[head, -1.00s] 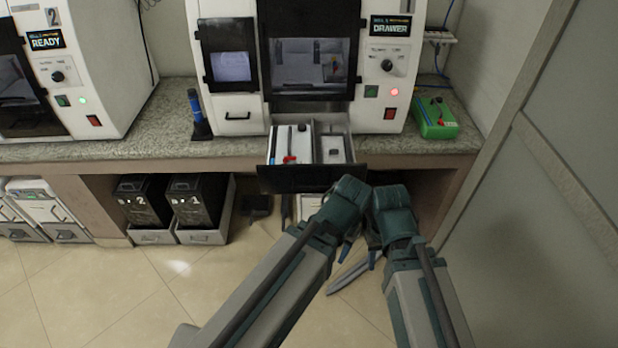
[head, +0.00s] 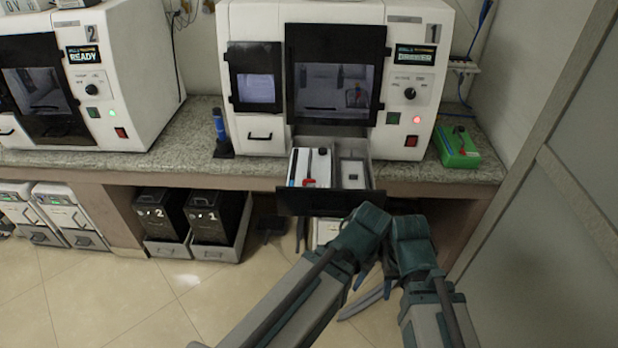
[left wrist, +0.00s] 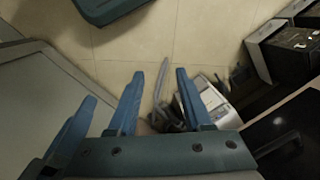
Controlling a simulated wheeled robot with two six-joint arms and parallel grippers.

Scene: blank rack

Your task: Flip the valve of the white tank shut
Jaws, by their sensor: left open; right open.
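A white box-like tank (head: 313,166) with a red lever and a blue strip sits in the open drawer (head: 324,203) of the right machine. Whether the lever is its valve is too small to tell. Other white tanks (head: 65,212) stand under the counter at the left.
Black tanks (head: 207,214) marked 2 and 1 stand in white trays under the counter. A white object (head: 327,232) below the drawer is partly hidden by my arm. A green box (head: 456,147) sits on the counter. A wall panel (head: 560,230) closes the right side.

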